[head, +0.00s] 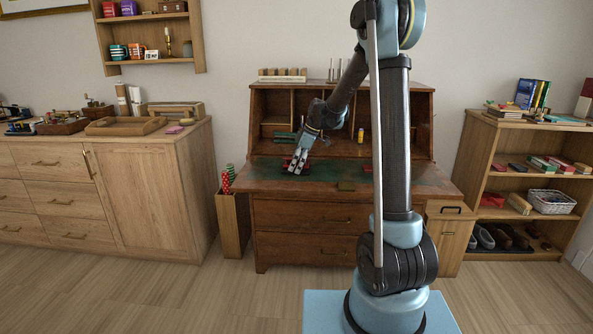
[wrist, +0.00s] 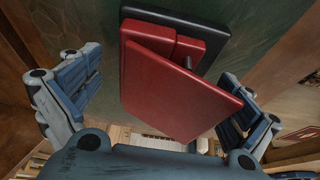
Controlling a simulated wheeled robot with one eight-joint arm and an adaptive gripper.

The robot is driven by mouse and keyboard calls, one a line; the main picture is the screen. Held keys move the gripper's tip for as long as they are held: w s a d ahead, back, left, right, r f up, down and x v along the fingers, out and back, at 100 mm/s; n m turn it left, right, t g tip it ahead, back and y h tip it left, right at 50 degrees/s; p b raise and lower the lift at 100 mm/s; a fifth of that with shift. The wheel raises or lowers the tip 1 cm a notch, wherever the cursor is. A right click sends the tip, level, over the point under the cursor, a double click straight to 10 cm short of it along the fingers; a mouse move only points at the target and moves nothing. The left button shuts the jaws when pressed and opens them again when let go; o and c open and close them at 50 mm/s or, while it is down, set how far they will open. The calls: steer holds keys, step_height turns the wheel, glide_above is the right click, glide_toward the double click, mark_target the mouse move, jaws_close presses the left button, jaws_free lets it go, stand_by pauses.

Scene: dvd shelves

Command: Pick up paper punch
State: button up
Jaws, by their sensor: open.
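The paper punch (wrist: 180,85), with a red top and a black base, sits on the green desk surface in the wrist view. My gripper (wrist: 160,100) is open, with one finger to the left of the punch and one to the right. The punch lies between the fingers in this view; I see no clear grip on it, and the depth is hard to judge. In the head view my gripper (head: 297,163) is low over the desk, and only small bits of red show around its fingers. The punch is mostly hidden there.
The wooden desk (head: 310,212) has a green top and upright cubbies behind my gripper. A small yellow item (head: 360,136) stands at the back. A cabinet (head: 140,185) is at the left, an open shelf (head: 480,155) at the right.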

steer(key=shift+c, duration=0.5)
steer(key=c, duration=1.5)
steer(key=shift+o, duration=0.2)
steer(key=shift+r, duration=0.1)
